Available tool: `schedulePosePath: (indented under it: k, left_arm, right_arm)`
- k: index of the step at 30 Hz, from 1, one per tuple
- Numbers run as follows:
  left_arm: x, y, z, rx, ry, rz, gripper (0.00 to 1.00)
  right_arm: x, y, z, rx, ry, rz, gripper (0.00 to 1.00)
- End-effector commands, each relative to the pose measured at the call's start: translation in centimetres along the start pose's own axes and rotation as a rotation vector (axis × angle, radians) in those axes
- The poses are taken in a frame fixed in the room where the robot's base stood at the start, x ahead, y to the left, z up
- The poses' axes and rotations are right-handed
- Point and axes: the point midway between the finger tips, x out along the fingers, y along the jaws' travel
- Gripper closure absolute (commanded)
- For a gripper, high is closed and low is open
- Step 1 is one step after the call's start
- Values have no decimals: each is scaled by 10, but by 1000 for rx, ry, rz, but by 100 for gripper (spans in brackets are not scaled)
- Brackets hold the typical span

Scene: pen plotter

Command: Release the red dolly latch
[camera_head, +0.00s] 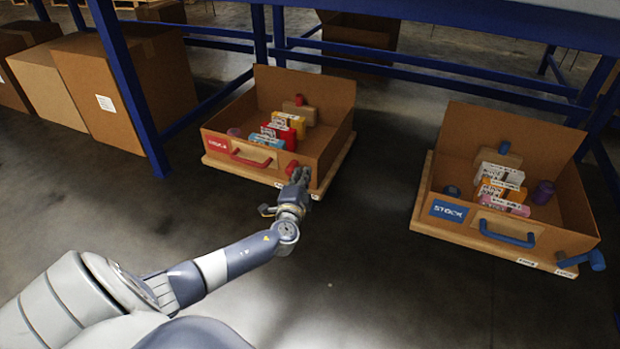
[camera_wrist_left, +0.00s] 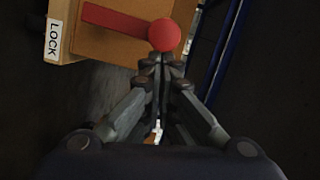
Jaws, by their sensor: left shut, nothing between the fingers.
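The red dolly latch is a red lever (camera_wrist_left: 112,19) ending in a round red knob (camera_wrist_left: 164,35), at the corner of the wooden dolly, beside a white LOCK label (camera_wrist_left: 54,38) in the left wrist view. In the head view the red knob (camera_head: 291,168) shows just left of my left gripper (camera_head: 302,171), which hides most of the lever. My left gripper (camera_wrist_left: 162,60) is shut and empty, its fingertips right at the knob; I cannot tell whether they touch. The red-handled cardboard stock box (camera_head: 318,150) sits on the dolly. My right gripper is not in view.
A second dolly (camera_head: 425,190) with a blue-handled stock box (camera_head: 555,210) and a blue latch (camera_head: 596,260) stands to the right. Blue rack posts (camera_head: 130,95) and cardboard boxes (camera_head: 105,90) are at left. Floor between the dollies is clear.

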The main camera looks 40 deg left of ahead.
Motion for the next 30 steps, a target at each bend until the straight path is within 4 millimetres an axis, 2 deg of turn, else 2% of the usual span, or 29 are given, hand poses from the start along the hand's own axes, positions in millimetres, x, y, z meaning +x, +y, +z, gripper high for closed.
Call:
schedulePosePath:
  k: [15, 30]
  left_arm:
    - [9, -20, 38, -410, -2, 102, 100]
    - [13, -22, 52, -543, -1, 137, 100]
  right_arm:
    - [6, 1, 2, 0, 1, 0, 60]
    - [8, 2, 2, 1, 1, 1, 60]
